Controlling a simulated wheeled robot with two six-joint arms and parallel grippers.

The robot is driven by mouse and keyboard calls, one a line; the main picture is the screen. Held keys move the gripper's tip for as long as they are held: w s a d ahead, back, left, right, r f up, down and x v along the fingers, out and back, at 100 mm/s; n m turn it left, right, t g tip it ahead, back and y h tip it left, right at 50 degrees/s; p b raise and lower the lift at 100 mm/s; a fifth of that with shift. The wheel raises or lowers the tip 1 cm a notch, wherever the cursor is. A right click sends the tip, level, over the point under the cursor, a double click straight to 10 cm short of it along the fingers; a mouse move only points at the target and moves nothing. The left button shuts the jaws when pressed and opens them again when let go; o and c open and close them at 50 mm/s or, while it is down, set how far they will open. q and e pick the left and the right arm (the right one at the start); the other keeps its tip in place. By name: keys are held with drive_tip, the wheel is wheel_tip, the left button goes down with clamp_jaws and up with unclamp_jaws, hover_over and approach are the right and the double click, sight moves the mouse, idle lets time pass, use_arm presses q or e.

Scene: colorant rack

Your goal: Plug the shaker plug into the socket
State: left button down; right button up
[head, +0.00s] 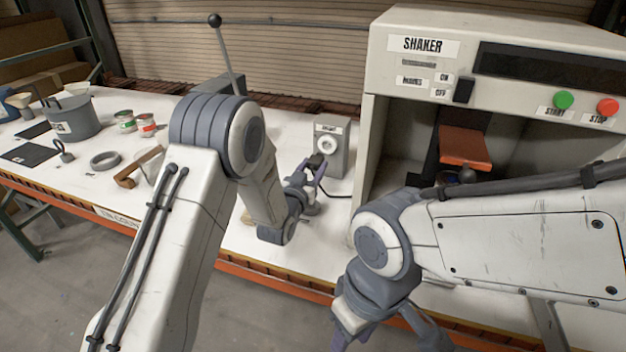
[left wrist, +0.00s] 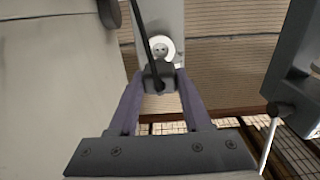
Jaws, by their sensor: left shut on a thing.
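The dark shaker plug (left wrist: 160,78) is held between the two purple fingers of my left gripper (left wrist: 160,88). In the head view my left gripper (head: 318,172) is just in front of the grey socket box, with the plug (head: 316,160) small and partly hidden. The round white socket (left wrist: 161,47) lies just beyond the plug in the left wrist view, its holes visible. It also shows in the head view (head: 327,144) on the box's front. A gap seems to remain, but the depth is hard to judge. My right gripper (head: 385,340) is low at the bottom edge, fingers spread apart, tips partly cut off.
The shaker cabinet (head: 412,75) stands right of the socket box (head: 338,160). A black cable (head: 338,196) runs from the plug towards the cabinet. A grey bucket (head: 72,118), cans (head: 146,124) and a tape ring (head: 105,160) stand on the left of the white bench.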

sight(320, 157)
use_arm(q)
drive_tip(key=shift+f, duration=0.1)
idle(0.3)
drive_tip(key=shift+f+b, duration=0.15)
drive_tip(key=shift+b, duration=0.35)
drive_tip(key=shift+w+d, duration=0.1)
drive_tip(key=shift+w, duration=0.2)
drive_tip(key=shift+b+x, duration=0.65)
drive_tip(key=shift+x, duration=1.85)
drive_tip(key=shift+b+x, duration=0.4)
drive_tip(key=shift+x, duration=0.75)
drive_tip(key=shift+c, duration=1.3)
unclamp_jaws()
